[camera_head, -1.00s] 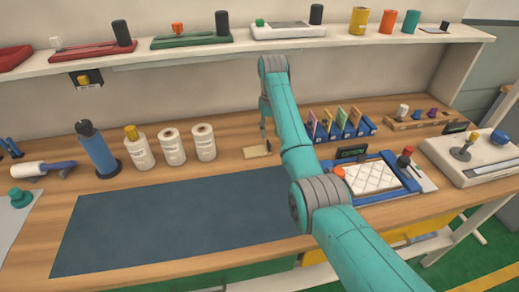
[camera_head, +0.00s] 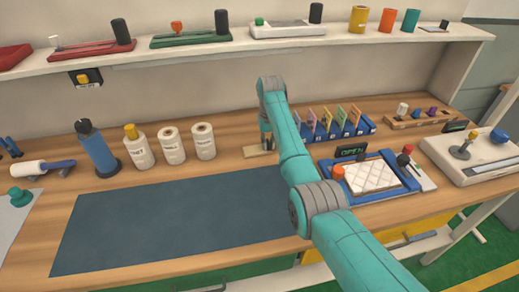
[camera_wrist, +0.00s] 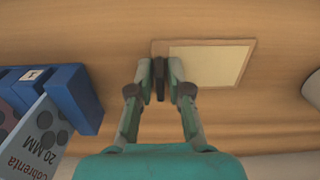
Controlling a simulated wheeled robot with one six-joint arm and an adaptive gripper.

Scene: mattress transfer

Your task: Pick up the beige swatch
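The beige swatch (camera_wrist: 212,64) lies flat on the wooden table in the wrist view, a pale panel with a darker tan border. In the head view the swatch (camera_head: 253,152) lies behind the dark mat, partly hidden by my arm. My gripper (camera_wrist: 159,72) is at one end of it, fingers pointing down, one on each side of a small dark upright piece at that end. The gaps are too narrow to tell whether the fingers touch the piece. My gripper also shows in the head view (camera_head: 267,142).
A blue rack of upright cards (camera_head: 335,128) stands close to the right of my gripper; it also shows in the wrist view (camera_wrist: 68,92). The dark mat (camera_head: 170,225) in front is clear.

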